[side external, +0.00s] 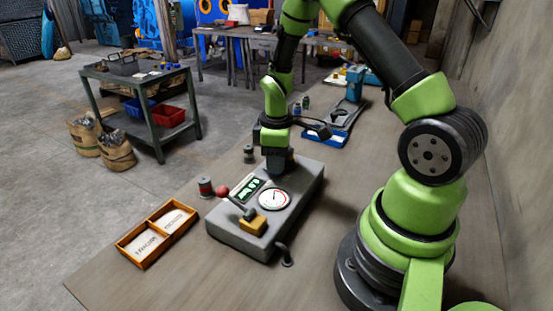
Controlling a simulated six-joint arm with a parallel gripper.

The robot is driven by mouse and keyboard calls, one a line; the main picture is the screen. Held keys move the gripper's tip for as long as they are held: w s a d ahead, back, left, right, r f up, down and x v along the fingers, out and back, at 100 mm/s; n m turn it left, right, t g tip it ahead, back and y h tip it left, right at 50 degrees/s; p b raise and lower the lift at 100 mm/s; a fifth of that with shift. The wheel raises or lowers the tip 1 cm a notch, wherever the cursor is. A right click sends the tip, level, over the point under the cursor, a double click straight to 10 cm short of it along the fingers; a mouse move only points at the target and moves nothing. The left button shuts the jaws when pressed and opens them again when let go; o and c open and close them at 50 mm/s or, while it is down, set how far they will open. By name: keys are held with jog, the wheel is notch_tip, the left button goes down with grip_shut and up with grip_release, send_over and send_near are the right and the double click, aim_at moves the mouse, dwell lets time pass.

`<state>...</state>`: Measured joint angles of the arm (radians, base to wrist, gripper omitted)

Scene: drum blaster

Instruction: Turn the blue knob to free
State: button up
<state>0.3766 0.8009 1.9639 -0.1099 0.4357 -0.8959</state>
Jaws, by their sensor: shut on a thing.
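A grey control box (238,238) lies on the bench, with a green-lit display (249,187), a round white dial (273,199) and a red-balled lever (222,192) by a yellow block (253,225). My gripper (278,172) points straight down at the far end of the box's top, beyond the dial. It is shut on what it holds there, which by its place is the blue knob. The knob itself is hidden by the gripper, so its turn position and any markings around it cannot be seen.
An orange two-part tray (147,262) with labelled compartments lies left of the box. A red-and-grey spool (206,187) and a small dark cylinder (249,154) stand near the box. A blue tray (333,139) lies behind. Bare bench lies in front.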

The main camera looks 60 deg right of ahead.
jog(key=o, duration=0.9)
